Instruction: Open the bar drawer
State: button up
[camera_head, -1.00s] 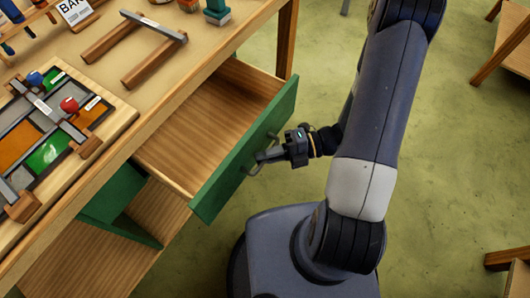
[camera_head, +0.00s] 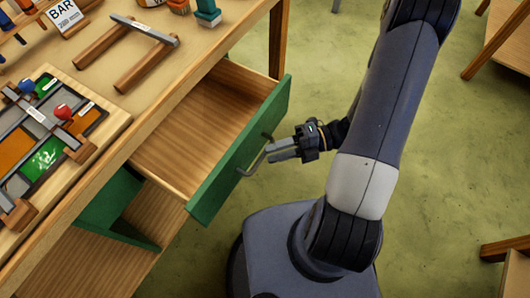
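The bar drawer has a green front (camera_head: 224,178) and a bare wooden inside (camera_head: 190,128). It stands pulled out from under the workbench, and no contents show in the visible part. Its grey bar handle (camera_head: 248,166) is on the outer face of the front. My gripper (camera_head: 269,151) is just right of the handle, with its grey fingers pointing at it. The fingers look parted with nothing held between them. The tips are close to the handle; whether they touch it is hard to tell.
The workbench top (camera_head: 150,92) holds a leaded panel board (camera_head: 112,122), a wooden frame with a grey bar (camera_head: 145,30), and a BAR sign (camera_head: 64,17). Green floor (camera_head: 420,150) is open to the right. Other wooden furniture (camera_head: 505,45) stands at the right edge.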

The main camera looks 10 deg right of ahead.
aim_at(262, 156)
jog(key=d, duration=0.6)
jog(key=shift+w+d+r, duration=0.25)
jog(key=shift+r, duration=0.2)
jog(key=a, duration=0.3)
jog(key=a+f, duration=0.1)
jog(key=a, duration=0.3)
jog(key=s+a, duration=0.1)
jog(key=a, duration=0.2)
jog(key=shift+a+f+b, duration=0.25)
jog(key=shift+a+b, duration=0.1)
jog(key=shift+w+a, duration=0.15)
